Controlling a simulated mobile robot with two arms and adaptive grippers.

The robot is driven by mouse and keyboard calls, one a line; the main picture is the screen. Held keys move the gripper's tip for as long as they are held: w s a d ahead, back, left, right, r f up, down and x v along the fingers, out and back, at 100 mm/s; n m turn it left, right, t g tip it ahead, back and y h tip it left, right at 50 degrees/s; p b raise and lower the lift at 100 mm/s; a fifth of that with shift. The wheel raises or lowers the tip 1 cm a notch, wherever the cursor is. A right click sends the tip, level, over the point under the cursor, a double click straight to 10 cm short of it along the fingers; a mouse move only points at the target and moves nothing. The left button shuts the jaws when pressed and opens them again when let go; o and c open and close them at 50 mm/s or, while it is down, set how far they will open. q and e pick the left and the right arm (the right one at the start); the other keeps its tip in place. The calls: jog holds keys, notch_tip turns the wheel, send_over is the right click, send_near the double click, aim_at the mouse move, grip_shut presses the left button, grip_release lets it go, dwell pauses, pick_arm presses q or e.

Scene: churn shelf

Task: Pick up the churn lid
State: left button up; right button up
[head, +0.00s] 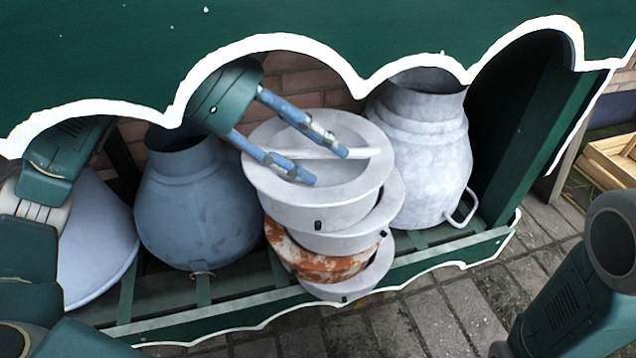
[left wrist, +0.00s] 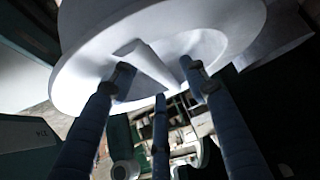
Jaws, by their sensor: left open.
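The churn lid (head: 268,184) is a round, white-grey dish with a wide rim and a straight bar handle (head: 345,153) across its hollow. It lies tilted on top of a stack of lids in the middle of the shelf. My left gripper (head: 327,165) is open over the lid's hollow, its blue fingers reaching down by the bar. In the left wrist view the lid (left wrist: 85,70) fills the top, and its bar (left wrist: 150,62) runs between the spread fingertips (left wrist: 158,76). Whether the fingers touch the bar cannot be told. My right gripper is not seen.
Under it are another white lid (head: 345,240), a rust-stained lid (head: 315,262) and a pale lid (head: 350,290). A blue-grey churn (head: 195,210) stands left, a pale churn (head: 430,150) right. The green shelf's scalloped white edge (head: 280,42) hangs above.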

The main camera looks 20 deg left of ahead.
pick_arm(q)
jog(key=shift+w+d+f, duration=0.15)
jog(key=shift+d+f, duration=0.15)
jog(key=shift+d, duration=0.05)
grip_shut()
jog(key=shift+r, duration=0.15)
